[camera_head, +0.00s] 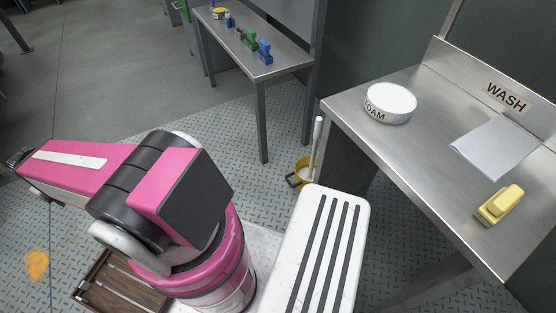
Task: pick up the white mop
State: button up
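The white mop (317,139) stands nearly upright, leaning slightly, in a yellow bucket (297,181) on the floor. Its pale handle rises beside the left end of the metal wash table. The lower part of the mop is inside the bucket, and its head cannot be made out. My pink and black arm is folded at the left, well apart from the mop.
The wash table (404,162) at right holds a round white tub (390,103), a grey cloth (495,148) and a yellow brush-like item (498,205). A metal bench (233,40) with several small items stands behind. A brown slatted crate (124,284) lies at lower left. Patterned floor left of the bucket is clear.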

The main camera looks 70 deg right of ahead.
aim_at(319, 123)
jog(key=z, duration=3.3)
jog(key=k+j+z, duration=0.15)
jog(key=k+j+u, duration=0.25)
jog(key=j, duration=0.15)
